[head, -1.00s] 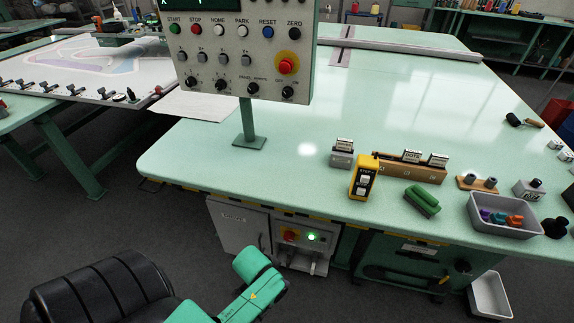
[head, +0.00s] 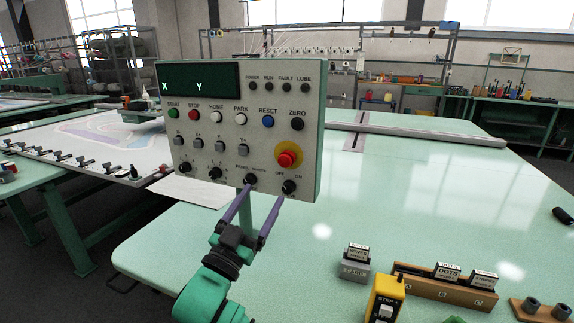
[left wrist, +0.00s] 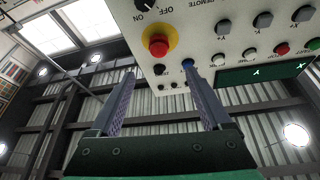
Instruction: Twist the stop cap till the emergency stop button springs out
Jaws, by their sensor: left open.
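The emergency stop button (head: 288,157) is a red cap on a yellow disc at the lower right of the grey control panel (head: 210,140). In the left wrist view the red cap (left wrist: 157,45) shows at the top, on the yellow ring. My left gripper (head: 264,194) is open and empty, with its purple fingers pointing up in front of the panel's lower edge, below the stop button. In the left wrist view its two fingers (left wrist: 157,80) stand apart with the red cap between and beyond them. Whether a finger touches the panel cannot be told. My right gripper is not in view.
Black knobs (head: 251,181) line the panel's lower edge near my fingers. The panel stands on a post above the pale green table (head: 430,200). A yellow step pendant (head: 385,298) and a wooden stamp rack (head: 445,285) sit at the front right. The table's middle is clear.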

